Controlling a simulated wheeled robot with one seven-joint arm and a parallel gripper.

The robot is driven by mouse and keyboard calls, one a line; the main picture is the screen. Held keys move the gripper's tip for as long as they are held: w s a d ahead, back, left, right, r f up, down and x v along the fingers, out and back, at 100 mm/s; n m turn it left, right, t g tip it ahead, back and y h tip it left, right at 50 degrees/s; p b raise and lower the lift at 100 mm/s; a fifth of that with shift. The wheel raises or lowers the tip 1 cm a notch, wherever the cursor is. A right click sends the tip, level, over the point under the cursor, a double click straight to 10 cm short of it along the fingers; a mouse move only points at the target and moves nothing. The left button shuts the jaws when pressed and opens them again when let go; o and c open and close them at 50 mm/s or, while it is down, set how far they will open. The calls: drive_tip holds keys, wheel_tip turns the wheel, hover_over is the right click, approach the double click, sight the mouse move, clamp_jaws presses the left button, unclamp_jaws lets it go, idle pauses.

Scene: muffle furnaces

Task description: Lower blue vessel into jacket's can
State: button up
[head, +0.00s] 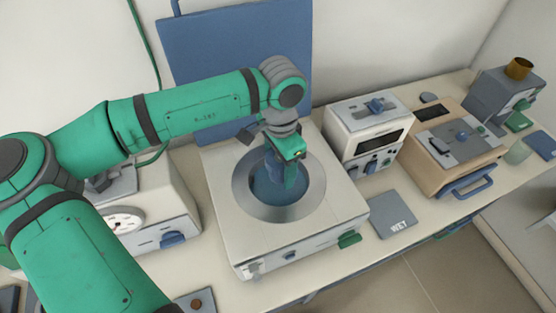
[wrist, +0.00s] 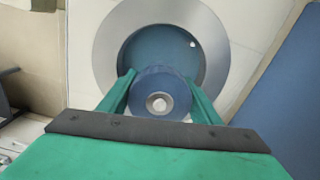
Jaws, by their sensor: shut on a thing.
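My gripper (wrist: 160,100) is shut on the blue vessel (wrist: 160,82), with a green finger on each side of it. In the wrist view the vessel shows as a round blue top with a pale knob in its middle. The jacket (head: 240,212) is a cream box with a wide grey metal ring around a round opening, the can (head: 275,190). In the wrist view the vessel overlaps the near part of the can (wrist: 170,45). I cannot tell how deep it is.
A cream device (head: 365,130) and a tan furnace (head: 455,140) stand to the right, with a grey plate marked WET (head: 392,214) in front. A dial box (head: 150,215) stands left. A blue panel (head: 235,50) rises behind the jacket.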

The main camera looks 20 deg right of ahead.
drive_tip(key=shift+w+a+f, duration=0.1)
drive_tip(key=shift+f, duration=5.8)
drive_tip(key=shift+w, duration=0.1)
drive_tip(key=shift+a, duration=0.15)
drive_tip(key=shift+w, duration=0.1)
drive_tip(key=shift+a+f, duration=0.1)
drive_tip(key=shift+a, duration=0.1)
drive_tip(key=shift+s+d+f, duration=0.15)
drive_tip(key=shift+s+d, duration=0.2)
drive_tip(key=shift+d, duration=0.05)
drive_tip(key=shift+a, duration=0.15)
